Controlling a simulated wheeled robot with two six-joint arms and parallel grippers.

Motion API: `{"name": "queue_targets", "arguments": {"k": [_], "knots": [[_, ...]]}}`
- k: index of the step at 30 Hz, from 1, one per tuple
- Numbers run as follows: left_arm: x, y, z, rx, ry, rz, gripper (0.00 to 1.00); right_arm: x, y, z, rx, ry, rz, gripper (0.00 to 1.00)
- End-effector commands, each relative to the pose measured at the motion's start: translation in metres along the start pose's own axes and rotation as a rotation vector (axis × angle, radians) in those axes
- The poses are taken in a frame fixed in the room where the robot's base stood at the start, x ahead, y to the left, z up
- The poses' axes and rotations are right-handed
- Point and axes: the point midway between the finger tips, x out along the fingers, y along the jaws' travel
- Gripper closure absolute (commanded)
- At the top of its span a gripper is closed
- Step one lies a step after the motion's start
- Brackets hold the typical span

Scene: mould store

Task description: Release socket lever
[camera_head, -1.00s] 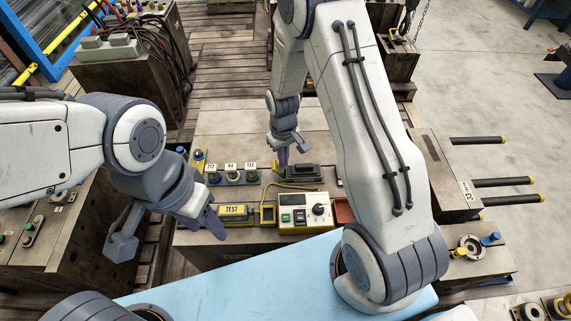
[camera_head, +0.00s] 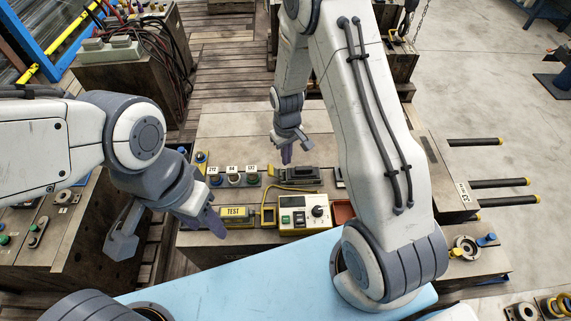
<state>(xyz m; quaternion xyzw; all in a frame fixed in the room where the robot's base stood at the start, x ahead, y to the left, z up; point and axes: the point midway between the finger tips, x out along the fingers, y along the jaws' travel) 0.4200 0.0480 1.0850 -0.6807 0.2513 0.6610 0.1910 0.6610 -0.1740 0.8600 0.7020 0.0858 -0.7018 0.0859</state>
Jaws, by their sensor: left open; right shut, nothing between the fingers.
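A dark grey socket (camera_head: 298,174) lies on the wooden work block (camera_head: 222,128) in the middle of the head view. A thin yellow strip shows along its left side; it is too small to tell how the lever lies. My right gripper (camera_head: 286,158) is shut and empty just behind and above the socket's left end. I cannot tell whether it touches the socket. My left gripper (camera_head: 165,230) is open and empty, left of the block's front corner, with its fingers wide apart.
Several numbered plugs (camera_head: 233,179) stand left of the socket. In front are a yellow TEST box (camera_head: 235,213), a cream meter with a dial (camera_head: 304,214) and a red tray (camera_head: 343,211). My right arm hides the block's right part. Rods (camera_head: 500,183) stick out at right.

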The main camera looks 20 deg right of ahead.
Motion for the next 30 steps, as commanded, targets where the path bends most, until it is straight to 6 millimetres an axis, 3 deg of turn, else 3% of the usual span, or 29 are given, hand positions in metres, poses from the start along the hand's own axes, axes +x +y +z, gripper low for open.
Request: {"name": "queue_targets", "arguments": {"k": [16, 30], "knots": [[-0.039, 0.003, -0.002, 0.000, 0.000, 0.000, 0.50, -0.047, 0.000, 0.000, 0.000, 0.000, 0.000, 1.00], [-0.039, 0.003, -0.002, 0.000, 0.000, 0.000, 0.50, -0.048, 0.000, 0.000, 0.000, 0.000, 0.000, 1.00]]}}
